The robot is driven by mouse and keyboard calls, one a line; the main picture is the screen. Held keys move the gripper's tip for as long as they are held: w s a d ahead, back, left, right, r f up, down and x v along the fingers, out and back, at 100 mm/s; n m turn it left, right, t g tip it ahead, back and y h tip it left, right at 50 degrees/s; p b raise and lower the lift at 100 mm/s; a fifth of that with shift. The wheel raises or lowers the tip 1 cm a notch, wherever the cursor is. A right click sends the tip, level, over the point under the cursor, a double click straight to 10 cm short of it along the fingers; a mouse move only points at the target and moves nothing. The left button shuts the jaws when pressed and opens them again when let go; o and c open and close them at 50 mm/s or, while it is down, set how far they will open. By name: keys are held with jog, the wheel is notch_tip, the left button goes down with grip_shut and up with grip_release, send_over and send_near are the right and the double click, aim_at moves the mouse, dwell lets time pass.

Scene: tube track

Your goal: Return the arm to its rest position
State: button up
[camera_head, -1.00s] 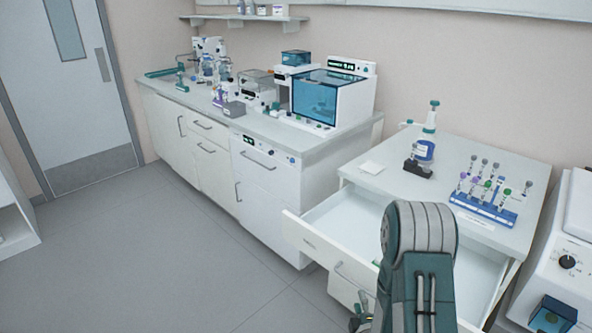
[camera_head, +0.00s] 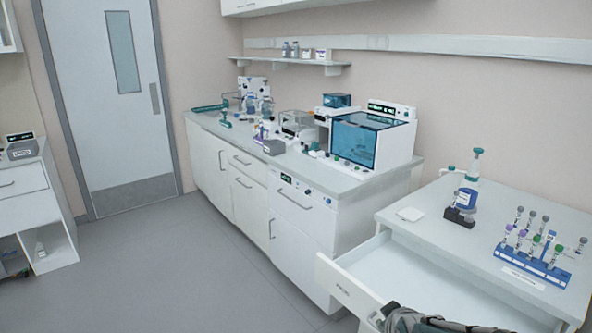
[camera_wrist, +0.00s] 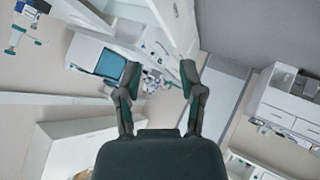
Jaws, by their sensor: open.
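My gripper (camera_wrist: 160,78) shows in the wrist view with its two fingers apart and nothing between them. The wrist view is tilted, with the room seen at a steep angle behind the fingers. In the head view only a dark part of my arm shows at the bottom edge, in front of the open drawer (camera_head: 415,283); the gripper itself is not seen there. The drawer is pulled out below the right bench (camera_head: 420,232) and looks empty where visible.
The right bench carries a blue rack of several tubes (camera_head: 532,262) and a dispenser bottle (camera_head: 470,190). A long counter (camera_head: 345,183) holds a blue-windowed machine (camera_head: 372,140). Grey floor (camera_head: 170,270) is clear at left, before a closed door (camera_head: 108,105).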

jog(key=s+a+r+m+g, duration=0.2)
jog(key=s+r+m, duration=0.1)
jog(key=s, duration=0.6)
jog(key=s+a+r+m+g, duration=0.2)
jog(key=s+r, duration=0.3)
jog(key=s, duration=0.4)
jog(key=shift+s+r+m+y, duration=0.3)
jog(key=shift+r+m+y, duration=0.1)
jog(key=shift+m, duration=0.1)
jog(key=shift+d, duration=0.1)
